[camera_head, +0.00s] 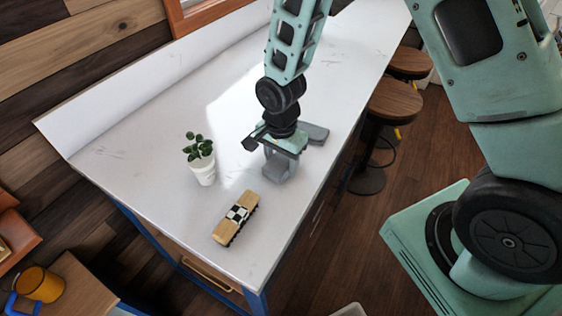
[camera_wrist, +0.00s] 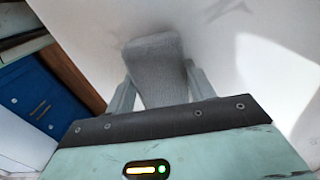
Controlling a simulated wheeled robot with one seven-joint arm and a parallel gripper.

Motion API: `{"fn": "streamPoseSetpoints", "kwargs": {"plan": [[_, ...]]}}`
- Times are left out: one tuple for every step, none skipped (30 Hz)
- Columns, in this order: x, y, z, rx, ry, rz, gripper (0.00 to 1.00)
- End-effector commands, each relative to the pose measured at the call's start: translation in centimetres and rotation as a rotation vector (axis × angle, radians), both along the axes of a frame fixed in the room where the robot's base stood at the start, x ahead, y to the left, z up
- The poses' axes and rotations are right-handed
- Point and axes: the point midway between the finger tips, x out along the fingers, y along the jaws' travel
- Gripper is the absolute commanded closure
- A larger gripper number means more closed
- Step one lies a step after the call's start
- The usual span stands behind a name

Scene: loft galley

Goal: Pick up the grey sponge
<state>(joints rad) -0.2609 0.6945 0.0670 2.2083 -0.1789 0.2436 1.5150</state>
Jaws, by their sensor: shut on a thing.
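The grey sponge (camera_wrist: 158,75) shows in the wrist view as a pale grey, rough block between the two grey fingers of my gripper (camera_wrist: 160,88). The fingers press on its two sides, and its near end is hidden behind the gripper body. In the head view my gripper (camera_head: 279,170) points down over the white counter, near its right edge. A flat grey piece (camera_head: 315,133) shows just right of the gripper there; I cannot tell whether it is part of the sponge. I also cannot tell whether the sponge touches the counter.
Stools (camera_head: 396,100) stand beyond the right edge. An orange mug (camera_head: 40,285) is at lower left.

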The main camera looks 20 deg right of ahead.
Motion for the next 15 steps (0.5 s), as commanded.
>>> {"fn": "streamPoseSetpoints", "kwargs": {"plan": [[0.0, 0.0, 0.2, 0.001, -0.002, -0.001, 0.68], [0.1, 0.0, 0.4, 0.001, -0.002, -0.001, 0.68], [0.1, 0.0, 0.7, 0.000, -0.002, -0.001, 0.68], [0.1, 0.0, 0.9, 0.001, -0.003, 0.000, 0.68], [0.1, 0.0, 1.2, 0.001, -0.004, 0.000, 0.68], [0.1, 0.0, 1.6, 0.001, -0.004, 0.000, 0.68], [0.1, 0.0, 2.0, 0.001, -0.004, -0.001, 0.68], [0.1, 0.0, 2.4, 0.002, -0.005, -0.001, 0.68], [0.1, 0.0, 3.1, 0.002, -0.006, -0.001, 0.68], [0.2, 0.0, 3.6, 0.002, -0.007, 0.000, 0.68], [0.1, 0.0, 4.1, 0.002, -0.007, 0.000, 0.68], [0.1, 0.0, 4.8, 0.002, -0.006, -0.001, 0.68], [0.1, 0.0, 5.4, 0.002, -0.007, -0.001, 0.68], [0.1, 0.0, 5.9, 0.001, -0.006, 0.000, 0.68], [0.1, 0.0, 6.6, 0.001, -0.006, 0.001, 0.68]]}}
